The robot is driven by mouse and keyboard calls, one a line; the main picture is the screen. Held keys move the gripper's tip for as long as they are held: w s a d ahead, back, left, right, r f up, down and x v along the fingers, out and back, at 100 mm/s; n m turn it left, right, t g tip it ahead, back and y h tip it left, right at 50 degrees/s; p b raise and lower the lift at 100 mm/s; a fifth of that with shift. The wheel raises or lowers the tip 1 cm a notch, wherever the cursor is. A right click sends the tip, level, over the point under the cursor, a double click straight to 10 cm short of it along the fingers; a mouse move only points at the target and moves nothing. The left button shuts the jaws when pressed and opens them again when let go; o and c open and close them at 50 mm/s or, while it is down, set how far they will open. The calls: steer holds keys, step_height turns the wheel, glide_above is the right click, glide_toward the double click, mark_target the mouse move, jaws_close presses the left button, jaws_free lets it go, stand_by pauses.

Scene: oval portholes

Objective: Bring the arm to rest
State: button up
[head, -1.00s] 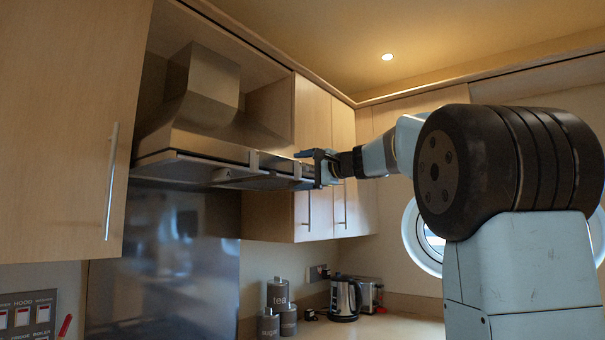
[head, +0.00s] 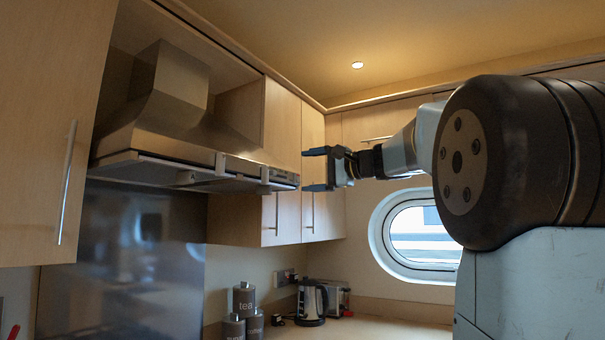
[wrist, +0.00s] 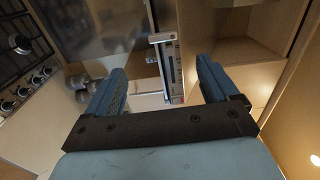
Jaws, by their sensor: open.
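My gripper (head: 318,169) is open and empty in the head view. It hangs in the air just right of the front corner of the range hood (head: 180,150), its fingers pointing left. The arm reaches in from the right, past a large dark joint. In the wrist view my gripper (wrist: 160,82) shows two blue fingers spread apart with nothing between them. Beyond the fingers lies the hood's edge with a small control panel (wrist: 173,65).
Wall cupboards (head: 283,165) with bar handles stand behind the gripper. A tall cupboard door (head: 50,120) is at the left. Canisters (head: 244,300) and a kettle (head: 312,300) stand on the counter below. An oval porthole (head: 420,235) is at the right. Hob knobs (wrist: 22,90) show in the wrist view.

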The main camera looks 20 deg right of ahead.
stand_by(0.5)
steer(key=s+a+f+n+g+h, duration=0.3)
steer(key=s+f, duration=0.6)
steer(key=f, duration=0.5)
steer(key=s+a+f+n+g+h, duration=0.3)
steer(key=s+f, duration=0.6)
steer(key=f, duration=0.5)
steer(key=s+a+f+n+g+h, duration=0.3)
steer(key=s+f, duration=0.6)
steer(key=f, duration=0.5)
steer(key=shift+n+h, duration=0.8)
steer(key=shift+a, duration=0.1)
